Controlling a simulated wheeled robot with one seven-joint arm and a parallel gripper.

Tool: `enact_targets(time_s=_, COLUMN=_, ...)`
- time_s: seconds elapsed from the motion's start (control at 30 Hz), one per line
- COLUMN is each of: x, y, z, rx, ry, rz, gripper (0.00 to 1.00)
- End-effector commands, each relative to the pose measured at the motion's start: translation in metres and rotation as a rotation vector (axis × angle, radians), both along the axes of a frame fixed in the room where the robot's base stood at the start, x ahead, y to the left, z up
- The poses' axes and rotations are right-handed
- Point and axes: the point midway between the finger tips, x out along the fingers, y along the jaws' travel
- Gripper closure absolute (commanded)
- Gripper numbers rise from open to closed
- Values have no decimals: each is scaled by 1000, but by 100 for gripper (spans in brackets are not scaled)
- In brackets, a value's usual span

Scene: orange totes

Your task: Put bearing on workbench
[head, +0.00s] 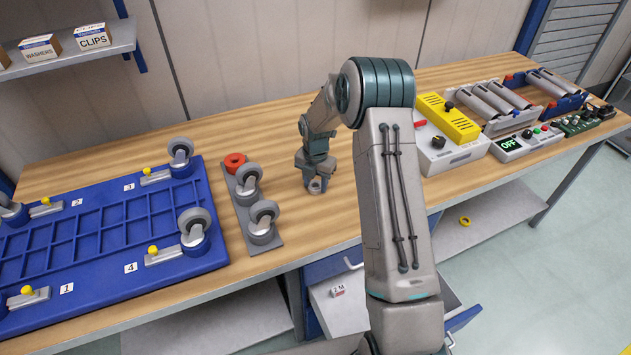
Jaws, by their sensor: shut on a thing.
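The workbench (290,120) has a wooden top that runs across the view. My gripper (317,183) points down over the bare wood to the right of the grey caster plate. It is shut on a small grey ring, the bearing (315,188), of which only a little shows between the fingers. The bearing is at or very close to the bench top; I cannot tell whether it touches.
A blue frame (100,235) with casters lies at left. Beside it, a grey plate (240,215) holds two casters and a red ring (234,162). A yellow-and-grey box (447,120) and an OFF panel (525,142) stand at right. An open drawer (340,305) juts out below.

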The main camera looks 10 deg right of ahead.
Motion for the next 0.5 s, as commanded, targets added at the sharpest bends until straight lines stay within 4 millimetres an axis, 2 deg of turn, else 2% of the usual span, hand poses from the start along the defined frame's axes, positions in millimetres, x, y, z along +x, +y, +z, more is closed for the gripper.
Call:
enact_targets(time_s=0.03, x=0, y=0, z=-1, rx=0, ry=0, rz=0, gripper=50)
enact_targets(time_s=0.1, x=0, y=0, z=0, rx=0, ry=0, rz=0, gripper=37)
enact_targets(time_s=0.37, x=0, y=0, z=0, rx=0, ry=0, rz=0, gripper=37)
enact_targets(time_s=0.5, x=1, y=0, z=8, rx=0, ry=-1, rz=0, gripper=37)
